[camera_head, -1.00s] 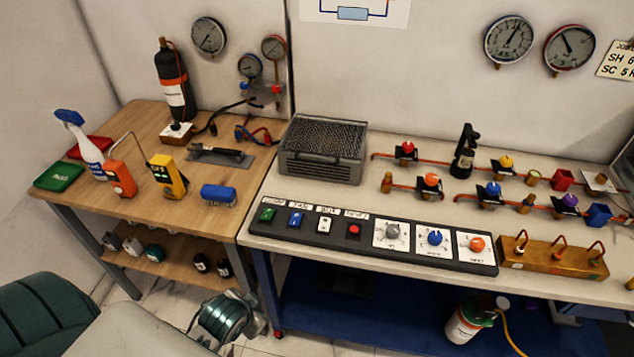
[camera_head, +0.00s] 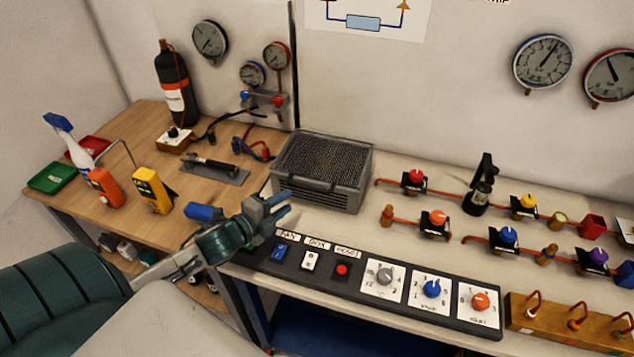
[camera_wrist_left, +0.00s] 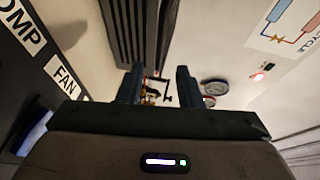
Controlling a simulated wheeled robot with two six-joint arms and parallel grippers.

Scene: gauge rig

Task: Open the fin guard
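The grey finned box (camera_head: 345,195) stands on the bench, with a dark mesh guard (camera_head: 325,155) flat across its top and slats on its front. The guard looks closed. My left gripper (camera_head: 285,203) is in front of the box's lower left corner, above the switch panel, with its fingers apart and nothing between them. In the left wrist view the fingers (camera_wrist_left: 158,88) are also apart, and the dark slatted front (camera_wrist_left: 133,28) of the box shows beyond them. Whether a finger touches the box cannot be told. My right gripper is out of view.
The switch panel (camera_head: 323,262) with knobs runs along the bench front, partly under my left gripper. A blue brush (camera_head: 203,212) lies left of the gripper. Valves on copper pipes (camera_head: 438,222) stand right of the box. The wall is close behind.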

